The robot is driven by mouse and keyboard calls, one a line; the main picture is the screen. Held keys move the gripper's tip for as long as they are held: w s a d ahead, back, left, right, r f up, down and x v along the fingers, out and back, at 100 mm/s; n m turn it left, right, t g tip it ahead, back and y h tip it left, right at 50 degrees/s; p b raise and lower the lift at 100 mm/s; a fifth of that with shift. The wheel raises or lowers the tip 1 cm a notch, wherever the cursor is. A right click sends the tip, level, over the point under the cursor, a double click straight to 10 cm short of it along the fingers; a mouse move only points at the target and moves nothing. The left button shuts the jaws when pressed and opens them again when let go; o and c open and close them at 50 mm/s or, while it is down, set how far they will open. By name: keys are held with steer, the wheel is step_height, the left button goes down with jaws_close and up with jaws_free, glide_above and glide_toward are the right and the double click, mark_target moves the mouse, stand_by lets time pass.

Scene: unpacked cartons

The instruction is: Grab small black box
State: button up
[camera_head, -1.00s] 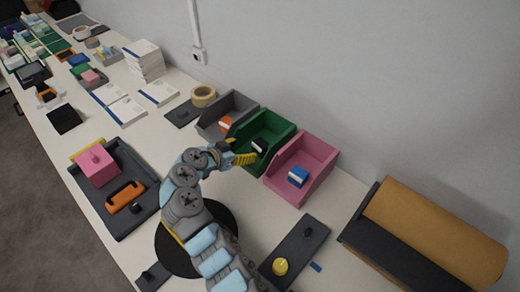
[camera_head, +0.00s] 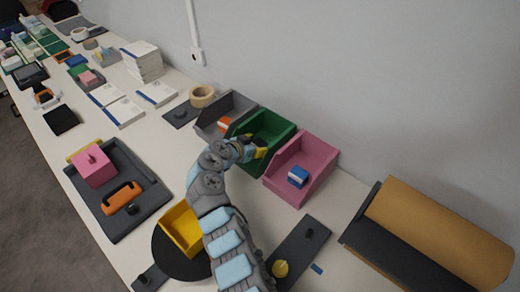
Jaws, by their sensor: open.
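The small black box (camera_head: 261,142) is in the green bin (camera_head: 283,133), in the middle of three bins by the wall. It is mostly hidden behind my gripper. My gripper (camera_head: 257,152), with yellow fingers, is open and reaches into the green bin at the box. I cannot tell whether the fingers touch it.
A grey bin (camera_head: 234,103) with an orange item stands left of the green bin. A pink bin (camera_head: 323,152) with a blue box (camera_head: 298,176) stands right. A yellow bin (camera_head: 180,224) sits on a black disc. A brown roll (camera_head: 440,228) lies at the right.

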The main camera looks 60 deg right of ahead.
steer(key=shift+s+d+f, duration=0.1)
steer(key=shift+d, duration=0.15)
steer(key=c, duration=0.8)
steer(key=shift+c, duration=0.2)
